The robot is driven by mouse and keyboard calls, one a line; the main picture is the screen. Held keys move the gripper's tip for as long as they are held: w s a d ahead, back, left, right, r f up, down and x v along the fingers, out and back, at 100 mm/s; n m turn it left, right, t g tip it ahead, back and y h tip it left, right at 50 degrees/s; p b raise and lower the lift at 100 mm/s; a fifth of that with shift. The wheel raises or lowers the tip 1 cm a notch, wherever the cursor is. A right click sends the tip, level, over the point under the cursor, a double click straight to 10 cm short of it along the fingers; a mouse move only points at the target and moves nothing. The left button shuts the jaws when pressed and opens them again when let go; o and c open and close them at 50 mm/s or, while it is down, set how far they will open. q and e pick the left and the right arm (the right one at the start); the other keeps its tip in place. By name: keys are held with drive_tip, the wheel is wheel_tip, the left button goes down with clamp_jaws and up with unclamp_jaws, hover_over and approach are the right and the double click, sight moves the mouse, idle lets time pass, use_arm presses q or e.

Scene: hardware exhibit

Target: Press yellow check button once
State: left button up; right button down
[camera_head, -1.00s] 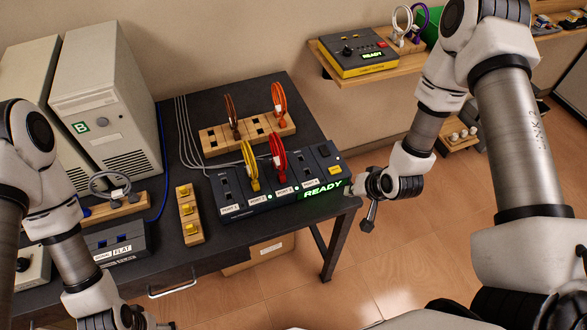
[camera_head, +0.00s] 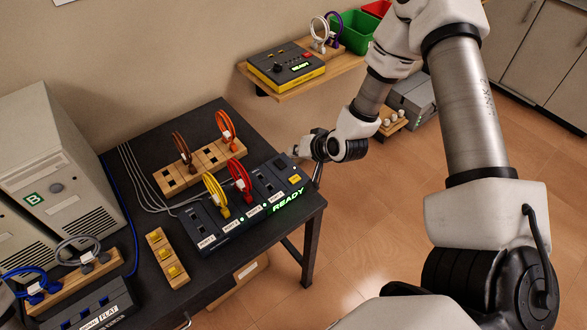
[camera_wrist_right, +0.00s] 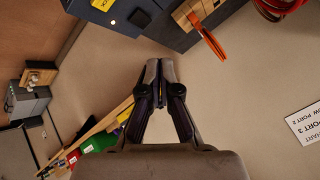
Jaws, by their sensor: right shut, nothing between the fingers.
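The yellow check button (camera_head: 294,179) is on the right end of the dark port panel (camera_head: 226,236), above the lit green READY sign (camera_head: 288,201). In the right wrist view a yellow patch (camera_wrist_right: 103,4), likely this button, shows at the top edge. My right gripper (camera_head: 294,152) is beside the panel's right rear end, shut and empty, apart from the button. In the right wrist view its closed fingertips (camera_wrist_right: 160,70) stand in front of the plain wall. My left gripper is out of view.
Yellow and red cable loops (camera_head: 240,182) stand in the panel. A wooden rack (camera_head: 207,158) with brown and orange loops is behind it. A wooden block with yellow pieces (camera_head: 166,258) lies left. A wall shelf holds a yellow-based device (camera_head: 285,68). Floor is clear at right.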

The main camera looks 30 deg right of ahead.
sight(297, 180)
drive_tip(key=f+b, duration=0.3)
drive_tip(key=f, duration=0.1)
drive_tip(key=f+b, duration=0.3)
drive_tip(key=f, duration=0.1)
drive_tip(key=shift+d+f, duration=0.2)
drive_tip(key=shift+f, duration=0.1)
drive_tip(key=shift+r, duration=0.1)
idle(0.8)
drive_tip(key=shift+f+b, duration=0.45)
drive_tip(key=shift+b, duration=0.2)
drive_tip(key=shift+f+b, duration=0.35)
drive_tip(key=shift+f, duration=0.05)
idle(0.5)
drive_tip(key=shift+r+p, duration=0.65)
drive_tip(key=shift+r, duration=0.2)
